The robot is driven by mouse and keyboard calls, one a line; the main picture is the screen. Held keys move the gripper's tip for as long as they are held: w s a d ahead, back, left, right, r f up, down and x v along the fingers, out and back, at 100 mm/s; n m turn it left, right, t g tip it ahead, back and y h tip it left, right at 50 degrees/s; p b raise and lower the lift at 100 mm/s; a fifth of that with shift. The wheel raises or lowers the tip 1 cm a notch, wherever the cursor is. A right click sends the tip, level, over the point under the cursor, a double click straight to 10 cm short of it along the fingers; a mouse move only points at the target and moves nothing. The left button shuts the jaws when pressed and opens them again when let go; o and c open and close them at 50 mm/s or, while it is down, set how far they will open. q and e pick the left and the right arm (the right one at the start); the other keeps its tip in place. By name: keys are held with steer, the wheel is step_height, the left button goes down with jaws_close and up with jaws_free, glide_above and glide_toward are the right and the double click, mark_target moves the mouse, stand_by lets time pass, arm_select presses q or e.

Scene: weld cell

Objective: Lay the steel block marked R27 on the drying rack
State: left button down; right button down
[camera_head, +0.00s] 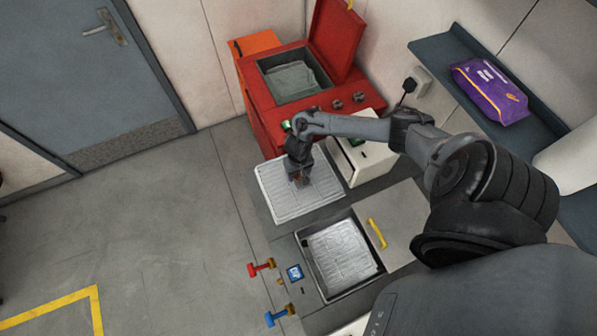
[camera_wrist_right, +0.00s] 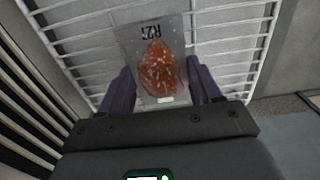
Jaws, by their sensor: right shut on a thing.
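The steel block marked R27 (camera_wrist_right: 153,60) is a grey plate-like piece with a mottled red-brown patch on its face. Its marking reads upside down in the right wrist view. My right gripper (camera_wrist_right: 160,72) is shut on it, with one dark finger on each side. In the head view my right gripper (camera_head: 300,179) points down over the drying rack (camera_head: 277,197), a white wire grid. The rack's bars (camera_wrist_right: 85,45) show behind the block in the wrist view. I cannot tell whether the block touches the rack. My left gripper is not in view.
A red machine (camera_head: 262,110) with its lid raised stands behind the rack, a white device (camera_head: 362,158) to its right. A sink-like basin (camera_head: 340,260) is in front, with red (camera_head: 260,267) and blue (camera_head: 278,315) valve handles beside it. A purple bag (camera_head: 490,90) lies on a shelf.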

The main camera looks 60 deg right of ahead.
steer(key=shift+f, duration=0.5)
steer(key=shift+f, duration=0.2)
steer(key=shift+c, duration=1)
jaws_free()
steer(key=shift+r, duration=0.1)
